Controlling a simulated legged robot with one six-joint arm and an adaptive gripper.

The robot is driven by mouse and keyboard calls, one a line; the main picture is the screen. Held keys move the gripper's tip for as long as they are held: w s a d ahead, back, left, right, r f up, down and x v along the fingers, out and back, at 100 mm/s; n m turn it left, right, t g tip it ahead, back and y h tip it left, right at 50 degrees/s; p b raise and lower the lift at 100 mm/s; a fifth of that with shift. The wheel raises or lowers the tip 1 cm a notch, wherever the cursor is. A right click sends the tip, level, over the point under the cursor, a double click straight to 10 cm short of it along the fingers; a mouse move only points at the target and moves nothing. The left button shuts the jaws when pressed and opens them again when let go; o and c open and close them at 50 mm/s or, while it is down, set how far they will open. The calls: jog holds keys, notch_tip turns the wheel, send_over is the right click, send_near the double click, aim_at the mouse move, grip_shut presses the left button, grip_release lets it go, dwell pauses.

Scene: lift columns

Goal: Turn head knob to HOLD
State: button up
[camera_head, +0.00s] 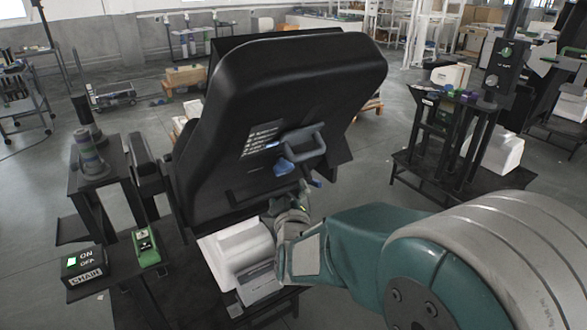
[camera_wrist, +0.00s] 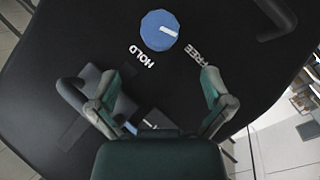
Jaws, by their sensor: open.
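The round blue knob (camera_wrist: 159,30) is on the black back panel of the chair (camera_wrist: 60,35) in the wrist view. Its white pointer line points right and slightly down, on the FREE label's (camera_wrist: 197,55) side. The HOLD label (camera_wrist: 141,57) is below and left of the knob. My gripper (camera_wrist: 160,78) is open, its fingers apart below the knob and not around it. In the head view, my gripper (camera_head: 302,192) is close to the chair back (camera_head: 290,90), below a blue part (camera_head: 283,166); I cannot tell whether that part is the knob.
A grey handle (camera_head: 303,142) juts from the chair back, near my gripper. A black stand with an ON/OFF CHAIR box (camera_head: 84,263) and a green device (camera_head: 147,248) is at left. A dark table (camera_head: 440,175) is at right, with open floor between.

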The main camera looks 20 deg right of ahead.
aim_at(285, 172)
jog(key=w, duration=0.3)
jog(key=w+d, duration=0.1)
jog(key=w, duration=0.5)
jog(key=shift+w+d, duration=0.25)
jog(key=shift+c, duration=0.3)
